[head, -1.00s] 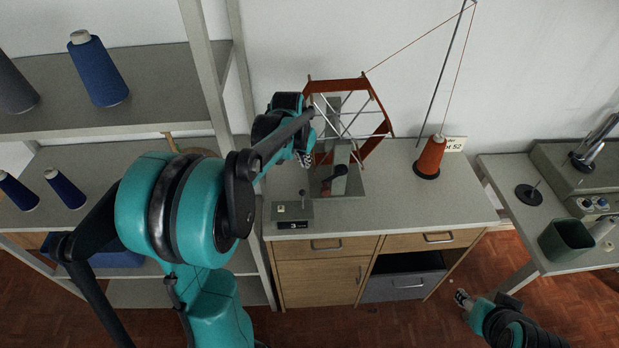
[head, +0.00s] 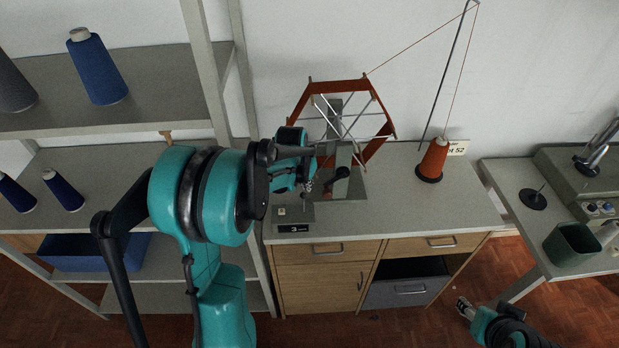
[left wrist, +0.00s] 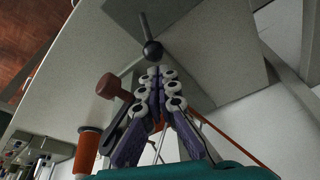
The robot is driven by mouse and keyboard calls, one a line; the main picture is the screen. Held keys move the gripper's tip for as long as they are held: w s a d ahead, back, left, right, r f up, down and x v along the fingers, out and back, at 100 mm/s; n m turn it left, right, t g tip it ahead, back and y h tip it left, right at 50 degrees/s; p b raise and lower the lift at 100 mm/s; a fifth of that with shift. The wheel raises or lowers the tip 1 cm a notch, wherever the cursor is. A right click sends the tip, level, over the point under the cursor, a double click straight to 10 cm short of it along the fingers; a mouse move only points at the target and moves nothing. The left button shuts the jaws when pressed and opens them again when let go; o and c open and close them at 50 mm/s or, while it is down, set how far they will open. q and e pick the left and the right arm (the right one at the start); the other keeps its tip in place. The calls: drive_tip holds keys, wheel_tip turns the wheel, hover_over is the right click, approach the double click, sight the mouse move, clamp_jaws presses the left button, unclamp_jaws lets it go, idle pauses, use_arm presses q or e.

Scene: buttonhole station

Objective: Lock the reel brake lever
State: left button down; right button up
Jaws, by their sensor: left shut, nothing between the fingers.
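The reel (head: 295,112), a red-brown frame with thin metal spokes, stands at the back of the grey worktop. In the left wrist view a dark lever with a round black ball (left wrist: 152,49) stands just beyond my left fingertips. My left gripper (left wrist: 163,74) is shut and empty, its fingers pointing at the ball; I cannot tell whether they touch. In the head view my left gripper (head: 309,186) is low in front of the reel, and the arm hides part of the stand. My right gripper (head: 463,304) is at lower right, away from the worktop; its jaws are too small to read.
A red-brown knob (left wrist: 112,87) sits close beside my left fingers. An orange yarn cone (head: 434,158) stands right of the reel, its thread running up a tall rod. A small box marked 3 (head: 293,228) sits at the front edge.

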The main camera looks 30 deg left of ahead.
use_arm(q)
drive_tip(key=shift+s, duration=0.35)
